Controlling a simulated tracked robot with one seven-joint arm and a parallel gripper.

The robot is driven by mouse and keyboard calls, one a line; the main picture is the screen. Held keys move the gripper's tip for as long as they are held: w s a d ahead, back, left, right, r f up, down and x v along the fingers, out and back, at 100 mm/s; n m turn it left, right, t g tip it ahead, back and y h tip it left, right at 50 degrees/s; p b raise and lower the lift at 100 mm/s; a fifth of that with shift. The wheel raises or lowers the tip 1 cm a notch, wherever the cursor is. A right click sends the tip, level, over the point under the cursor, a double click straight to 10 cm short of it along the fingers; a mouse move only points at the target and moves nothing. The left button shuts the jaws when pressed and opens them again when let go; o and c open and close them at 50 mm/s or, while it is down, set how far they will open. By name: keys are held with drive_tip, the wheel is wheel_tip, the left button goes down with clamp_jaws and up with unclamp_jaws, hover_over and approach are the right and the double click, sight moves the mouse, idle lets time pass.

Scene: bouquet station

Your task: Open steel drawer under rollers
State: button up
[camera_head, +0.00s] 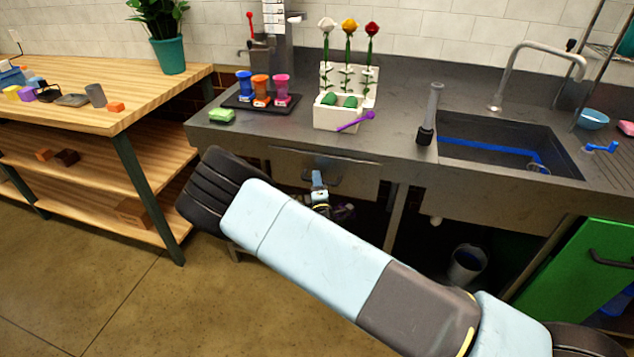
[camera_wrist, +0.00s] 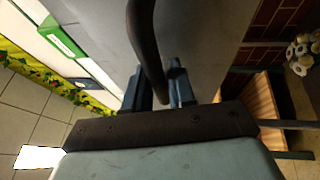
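The steel drawer (camera_head: 358,184) is a grey panel under the counter, below the coloured rollers (camera_head: 260,88) on their dark tray. Its front looks about flush with the counter; my arm hides its lower left part. In the head view my gripper (camera_head: 318,178) is at the middle of the drawer front. In the wrist view a dark curved bar handle (camera_wrist: 147,45) on the drawer's grey front (camera_wrist: 205,40) runs down between the two blue fingers of my gripper (camera_wrist: 157,88). The fingers stand apart, with a gap between the bar and the right finger.
A wooden bench (camera_head: 150,85) stands at the left. On the counter are a flower holder (camera_head: 335,115), a green sponge (camera_head: 222,116) and a sink (camera_head: 490,140). A bucket (camera_head: 467,265) and a green cabinet door (camera_head: 580,265) are at lower right. Floor in front is clear.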

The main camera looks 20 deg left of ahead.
clamp_jaws()
drive_tip(key=s, duration=2.7)
drive_tip(key=shift+s+d+f, duration=0.15)
drive_tip(key=shift+s, duration=0.2)
drive_tip(key=shift+o, duration=1.8)
unclamp_jaws()
drive_tip(key=v, duration=1.3)
drive_tip(key=shift+s, duration=0.35)
